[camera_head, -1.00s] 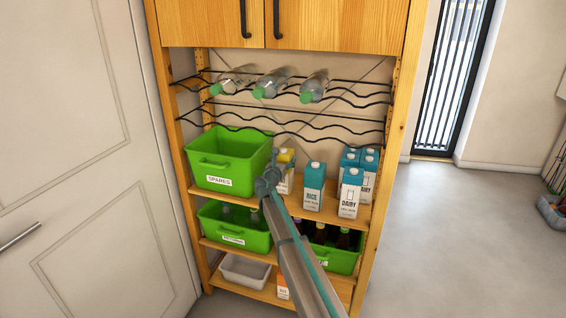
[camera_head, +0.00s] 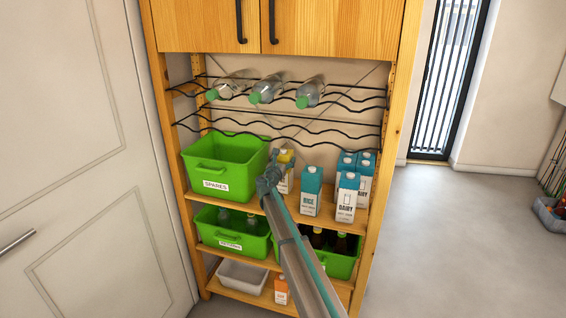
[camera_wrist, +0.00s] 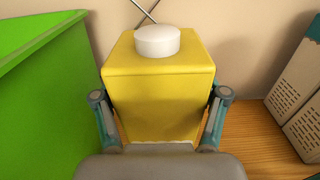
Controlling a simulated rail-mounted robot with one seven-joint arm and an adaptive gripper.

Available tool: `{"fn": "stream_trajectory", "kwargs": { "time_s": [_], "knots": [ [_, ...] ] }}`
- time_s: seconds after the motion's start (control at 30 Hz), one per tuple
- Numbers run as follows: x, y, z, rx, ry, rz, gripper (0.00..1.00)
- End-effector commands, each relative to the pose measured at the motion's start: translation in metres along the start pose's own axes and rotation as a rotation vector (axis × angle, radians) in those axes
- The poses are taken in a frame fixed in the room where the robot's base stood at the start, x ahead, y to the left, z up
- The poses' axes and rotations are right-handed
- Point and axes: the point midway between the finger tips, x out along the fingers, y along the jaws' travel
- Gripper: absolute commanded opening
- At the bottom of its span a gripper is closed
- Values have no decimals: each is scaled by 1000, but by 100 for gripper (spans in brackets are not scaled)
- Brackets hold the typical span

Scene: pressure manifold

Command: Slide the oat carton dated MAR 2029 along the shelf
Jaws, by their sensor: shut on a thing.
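A carton with a yellow top (camera_head: 285,157) and white cap stands on the upper open shelf, between the green SPARES bin and the RICE carton. Its date is not readable, and its lower front is partly behind my gripper (camera_head: 269,178). In the wrist view the yellow carton (camera_wrist: 158,95) fills the middle, upright, with one finger on each side. My gripper is shut on it. The shelf board (camera_head: 325,213) shows below the cartons.
The SPARES bin (camera_head: 222,165) is close on the left. The RICE carton (camera_head: 311,190) stands close on the right, with the DAIRY carton (camera_head: 347,197) and other blue-topped cartons beyond. Bottles (camera_head: 268,90) lie on the wire rack above.

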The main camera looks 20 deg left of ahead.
Motion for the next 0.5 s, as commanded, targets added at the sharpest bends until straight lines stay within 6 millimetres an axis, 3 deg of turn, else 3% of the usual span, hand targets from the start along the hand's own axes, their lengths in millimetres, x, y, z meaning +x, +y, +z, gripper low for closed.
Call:
{"fn": "stream_trajectory", "kwargs": {
  "time_s": [0.17, 0.2, 0.33, 0.5],
  "knots": [
    [0, 0, 1, -1, -1, 0, 3],
    [0, 0, 1, -1, -1, 0, 79],
    [0, 0, 0, 0, -1, 0, 100],
    [0, 0, 0, 0, 0, 0, 100]
  ]
}}
